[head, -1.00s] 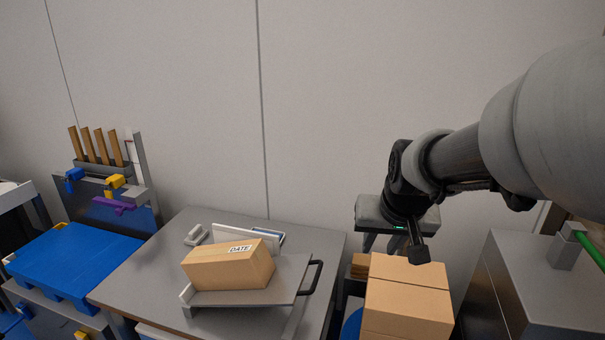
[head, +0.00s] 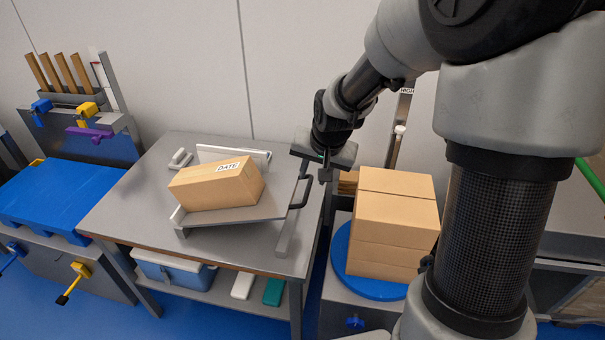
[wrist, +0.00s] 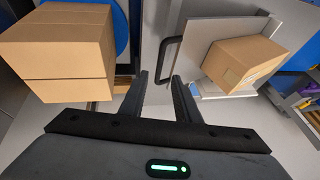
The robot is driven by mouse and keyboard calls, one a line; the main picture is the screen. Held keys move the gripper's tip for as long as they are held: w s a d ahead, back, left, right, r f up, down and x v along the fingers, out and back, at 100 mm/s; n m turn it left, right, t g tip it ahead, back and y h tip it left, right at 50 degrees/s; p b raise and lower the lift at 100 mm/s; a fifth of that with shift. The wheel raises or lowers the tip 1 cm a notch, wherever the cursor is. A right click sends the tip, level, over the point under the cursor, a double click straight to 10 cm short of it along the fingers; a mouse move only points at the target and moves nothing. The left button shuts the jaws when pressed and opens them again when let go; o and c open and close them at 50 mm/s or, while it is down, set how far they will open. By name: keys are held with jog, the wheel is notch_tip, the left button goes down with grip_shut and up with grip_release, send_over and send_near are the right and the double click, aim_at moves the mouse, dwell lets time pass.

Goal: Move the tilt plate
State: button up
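The tilt plate (head: 262,205) is a grey metal plate on the table, tilted, with a raised lip at its lower left end. A black bar handle (head: 302,186) is at its higher right end. A cardboard box (head: 215,187) with a DATE label lies on the plate. My gripper (wrist: 158,78) is open and empty. In the wrist view, the handle (wrist: 168,58) appears between and just beyond its fingertips; I see no contact. In the head view, my gripper is just above and right of the handle, its fingers mostly hidden by the wrist.
Stacked cardboard boxes (head: 395,225) stand on a blue round base (head: 375,284), close right of the table (head: 140,220). A blue platform (head: 60,205) is at left. A small white block (head: 180,158) lies behind the plate. The table's front left is clear.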

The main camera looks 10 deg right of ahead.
aim_at(308, 189)
jog(key=b+x, duration=0.1)
jog(key=x, duration=0.7)
jog(key=shift+c, duration=0.5)
